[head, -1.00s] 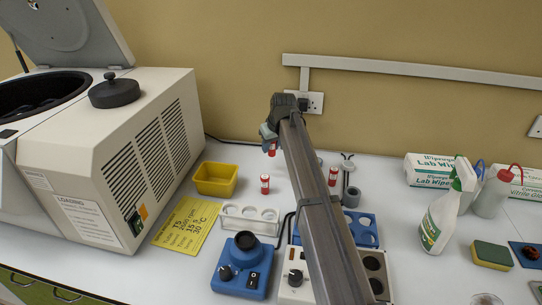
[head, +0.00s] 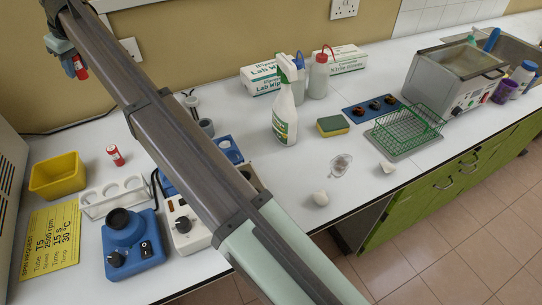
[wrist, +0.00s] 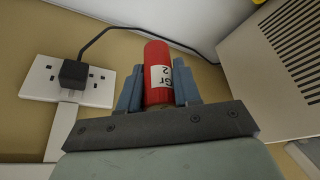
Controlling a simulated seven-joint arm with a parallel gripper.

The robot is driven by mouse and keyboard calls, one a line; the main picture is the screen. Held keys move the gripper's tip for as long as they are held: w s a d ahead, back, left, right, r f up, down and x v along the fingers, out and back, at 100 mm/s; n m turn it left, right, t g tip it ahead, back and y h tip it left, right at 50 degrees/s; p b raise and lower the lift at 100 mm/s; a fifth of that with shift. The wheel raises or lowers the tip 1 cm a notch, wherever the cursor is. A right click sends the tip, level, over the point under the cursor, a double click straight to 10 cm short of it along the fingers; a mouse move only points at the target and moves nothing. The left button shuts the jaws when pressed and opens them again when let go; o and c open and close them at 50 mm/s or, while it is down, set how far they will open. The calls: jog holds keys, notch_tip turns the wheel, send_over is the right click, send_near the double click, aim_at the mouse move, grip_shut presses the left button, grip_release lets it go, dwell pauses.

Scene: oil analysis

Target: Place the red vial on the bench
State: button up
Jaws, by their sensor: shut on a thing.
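My gripper (head: 72,67) is at the upper left of the head view, raised above the back of the bench near the wall. It is shut on a red vial (head: 81,66). In the wrist view the held red vial (wrist: 158,55) stands between the blue fingers, with a white label reading roughly "Gr 2". My arm hides part of the bench's middle.
A yellow tray (head: 58,177), white tube rack (head: 112,198), blue mixer (head: 133,245) and white knobbed device (head: 187,228) crowd the left. A spray bottle (head: 285,108), sponge (head: 333,126) and green wire basket (head: 410,128) stand farther right. Clear bench lies around the spray bottle.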

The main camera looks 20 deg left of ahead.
notch_tip(320, 180, up, 5)
jog(key=shift+w+d, duration=0.1)
jog(key=shift+w, duration=0.05)
jog(key=w+d, duration=0.7)
jog(key=d, duration=0.5)
jog(key=w+d, duration=0.7)
jog(key=d, duration=0.5)
jog(key=w+d, duration=0.7)
jog(key=d, duration=0.5)
jog(key=s+d+m, duration=0.1)
jog(key=s+d, duration=0.1)
jog(key=d, duration=3.9)
jog(key=shift+d+f, duration=0.15)
jog(key=shift+f, duration=4.6)
jog(key=shift+d+f, duration=0.15)
jog(key=shift+f, duration=4.6)
jog(key=shift+d+f, duration=0.15)
jog(key=shift+f, duration=4.6)
jog(key=o, duration=1)
jog(key=shift+f, duration=0.1)
